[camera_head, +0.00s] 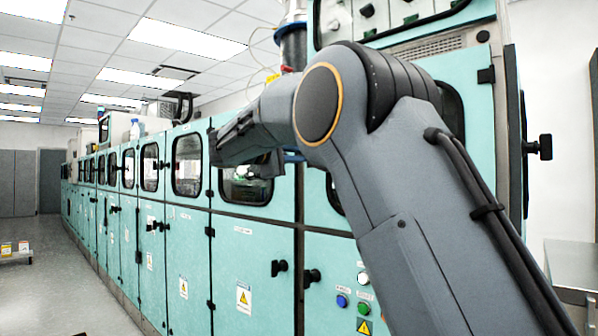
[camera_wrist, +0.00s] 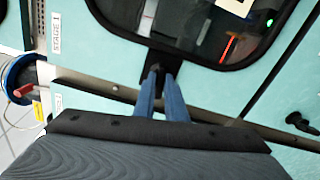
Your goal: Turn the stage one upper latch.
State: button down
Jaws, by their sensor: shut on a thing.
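In the wrist view, my gripper (camera_wrist: 161,76) has its two blue fingers closed on a small black latch (camera_wrist: 165,58). The latch sits at the edge of a teal door, beside its dark rounded window (camera_wrist: 195,28). A label reading "STAGE 1" (camera_wrist: 55,32) is on the teal panel to the left. The fingers cover part of the latch, so its exact turn angle is hard to tell. In the head view, my arm covers the latch and my fingertips.
The long row of teal cabinets (camera_head: 240,245) runs into the distance at left. Black lower latches (camera_head: 279,267) stick out below my arm. Coloured buttons (camera_head: 363,292) sit on the panel. A blue-rimmed cylinder (camera_wrist: 22,80) is at left in the wrist view. The floor (camera_head: 60,290) at left is mostly clear.

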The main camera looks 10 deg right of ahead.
jog(key=shift+d+f+m+b, duration=0.1)
jog(key=shift+f+m+b, duration=0.1)
jog(key=shift+m+b, duration=1)
jog(key=c, duration=1.8)
grip_release()
jog(key=shift+d+r, duration=0.1)
jog(key=v, duration=0.8)
jog(key=shift+b, duration=0.4)
